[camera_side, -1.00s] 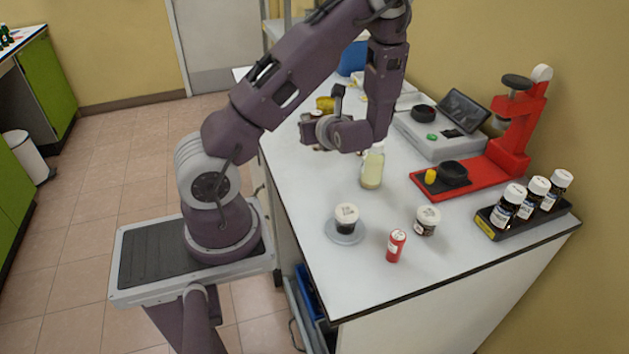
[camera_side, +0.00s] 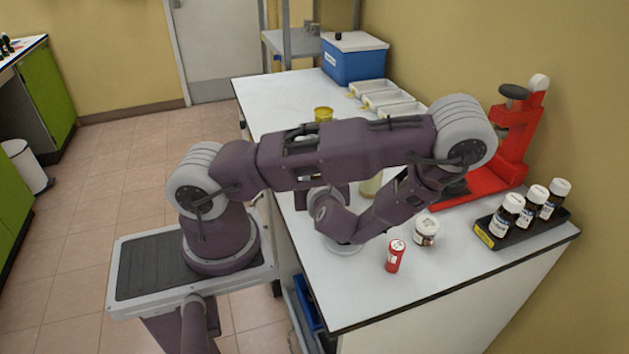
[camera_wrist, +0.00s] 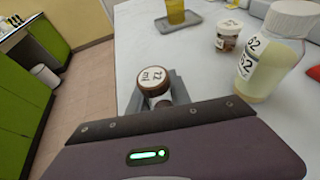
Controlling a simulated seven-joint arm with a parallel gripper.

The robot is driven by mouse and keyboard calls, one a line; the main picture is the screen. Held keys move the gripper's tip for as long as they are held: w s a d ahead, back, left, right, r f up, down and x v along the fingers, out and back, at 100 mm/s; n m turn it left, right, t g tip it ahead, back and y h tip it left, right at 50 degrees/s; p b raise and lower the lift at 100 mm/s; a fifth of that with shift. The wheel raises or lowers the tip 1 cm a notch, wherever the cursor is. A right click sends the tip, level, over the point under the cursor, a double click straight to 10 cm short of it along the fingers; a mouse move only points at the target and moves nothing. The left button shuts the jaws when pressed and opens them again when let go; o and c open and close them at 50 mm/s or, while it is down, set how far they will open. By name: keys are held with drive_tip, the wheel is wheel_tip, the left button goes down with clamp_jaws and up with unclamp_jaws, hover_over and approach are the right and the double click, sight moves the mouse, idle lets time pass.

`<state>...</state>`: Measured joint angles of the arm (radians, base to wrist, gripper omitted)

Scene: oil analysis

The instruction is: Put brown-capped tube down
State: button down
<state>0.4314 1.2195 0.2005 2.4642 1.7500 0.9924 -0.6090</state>
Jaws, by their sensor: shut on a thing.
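In the wrist view a small brown-capped tube (camera_wrist: 157,85) sits between the grey fingers of my gripper (camera_wrist: 160,100). Its top carries a white label, and part of a pale label shows on its side. My gripper is shut on it. In the side view my gripper (camera_side: 328,212) is low over the near left part of the bench, above a pale round saucer (camera_side: 344,248). My arm and gripper hide the held tube there, so I cannot tell whether it touches anything.
A red tube (camera_side: 395,256) and a white-lidded jar (camera_side: 427,231) stand right of my gripper. A pale-liquid bottle (camera_wrist: 268,55), a brown jar (camera_wrist: 228,38) and a yellow jar (camera_wrist: 177,12) stand beyond it. A rack (camera_side: 484,235) holds dark bottles. The bench's front right is clear.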

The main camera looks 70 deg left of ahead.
drive_tip(key=c, duration=1.2)
unclamp_jaws()
drive_tip(key=shift+f, duration=0.1)
